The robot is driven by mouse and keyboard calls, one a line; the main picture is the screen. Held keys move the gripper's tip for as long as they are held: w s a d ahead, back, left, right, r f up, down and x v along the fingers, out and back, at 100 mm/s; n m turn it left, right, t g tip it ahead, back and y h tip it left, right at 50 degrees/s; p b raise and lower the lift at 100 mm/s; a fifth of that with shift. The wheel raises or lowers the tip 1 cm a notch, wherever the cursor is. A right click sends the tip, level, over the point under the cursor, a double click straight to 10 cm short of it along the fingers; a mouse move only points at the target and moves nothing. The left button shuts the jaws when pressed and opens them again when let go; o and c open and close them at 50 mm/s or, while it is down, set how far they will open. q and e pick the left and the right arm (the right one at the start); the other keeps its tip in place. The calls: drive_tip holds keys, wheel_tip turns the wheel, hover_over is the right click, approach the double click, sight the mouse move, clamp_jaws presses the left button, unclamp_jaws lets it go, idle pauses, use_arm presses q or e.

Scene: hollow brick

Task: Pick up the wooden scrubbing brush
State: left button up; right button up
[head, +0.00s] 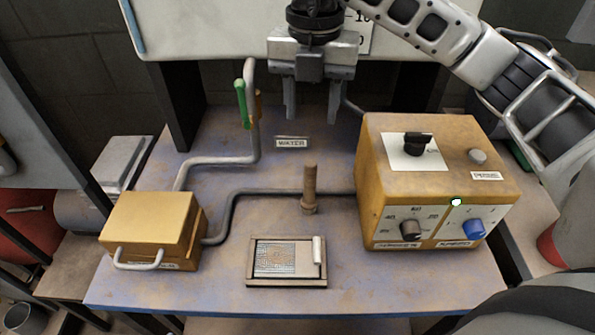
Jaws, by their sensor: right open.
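A brown wooden piece with a slim upright handle and a wider round foot, which I take to be the scrubbing brush (310,188), stands upright near the middle of the table. Its bristles cannot be made out. My right gripper (312,112) points down above and behind it, near the back of the table. Its two fingers are apart with nothing between them, and it does not touch the brush. My left gripper is not in view.
The worn blue table (330,232) holds a yellow control box (385,190) on the right and a smaller yellow box (150,222) on the left. A framed tray (287,283) lies in front.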

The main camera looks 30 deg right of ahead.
approach(310, 177)
drive_tip(key=f, duration=0.5)
drive_tip(key=shift+w+d+f, duration=0.1)
drive_tip(key=shift+w+d, duration=0.2)
drive_tip(key=shift+w, duration=0.1)
drive_tip(key=shift+f+p, duration=0.6)
drive_tip(key=shift+f, duration=2.4)
clamp_jaws()
